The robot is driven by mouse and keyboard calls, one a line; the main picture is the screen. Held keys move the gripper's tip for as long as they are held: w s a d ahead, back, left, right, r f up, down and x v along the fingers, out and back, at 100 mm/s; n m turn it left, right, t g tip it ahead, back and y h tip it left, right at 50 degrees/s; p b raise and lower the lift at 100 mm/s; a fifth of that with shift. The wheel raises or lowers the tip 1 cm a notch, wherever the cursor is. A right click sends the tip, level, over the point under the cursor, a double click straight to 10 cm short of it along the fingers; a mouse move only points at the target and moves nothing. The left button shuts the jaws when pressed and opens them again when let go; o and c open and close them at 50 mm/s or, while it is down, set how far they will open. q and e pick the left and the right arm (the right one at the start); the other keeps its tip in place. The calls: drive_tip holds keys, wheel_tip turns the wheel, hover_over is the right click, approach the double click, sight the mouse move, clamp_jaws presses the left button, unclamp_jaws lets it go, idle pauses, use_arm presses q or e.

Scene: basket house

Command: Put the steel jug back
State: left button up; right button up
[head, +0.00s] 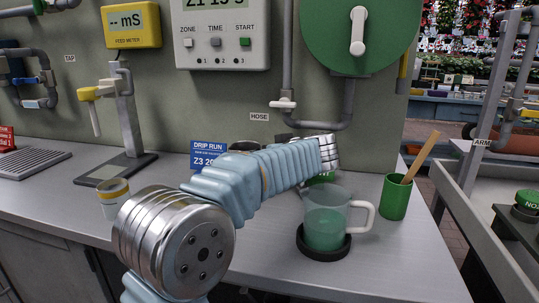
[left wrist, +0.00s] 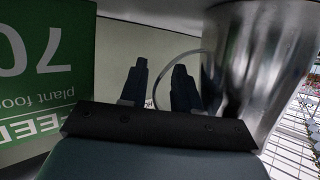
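A shiny steel jug (left wrist: 258,70) fills the right side of the left wrist view, upside down in that picture, with part of it cut off. A thin curved handle (left wrist: 183,58) stands out from its side, towards the fingers. My left gripper (left wrist: 160,88) is open, its two dark fingers apart, close beside the jug with the handle in line with the gap. I cannot tell if the fingers touch it. In the head view my left arm reaches over the counter and hides its gripper; I cannot pick out the jug there. My right gripper is not in view.
A clear jug of green liquid (head: 325,222) stands on a black round base (head: 323,250). A green cup (head: 394,198) with a wooden stick is to its right. A green plant food pack (left wrist: 45,70) is beside the left gripper. A small tin (head: 113,195) stands at left.

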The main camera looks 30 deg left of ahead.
use_arm(q)
drive_tip(key=v, duration=0.7)
drive_tip(key=shift+s+d+r, duration=0.1)
drive_tip(key=shift+d, duration=0.1)
drive_tip(key=shift+o, duration=0.6)
drive_tip(key=o, duration=1.1)
drive_tip(key=shift+r, duration=0.1)
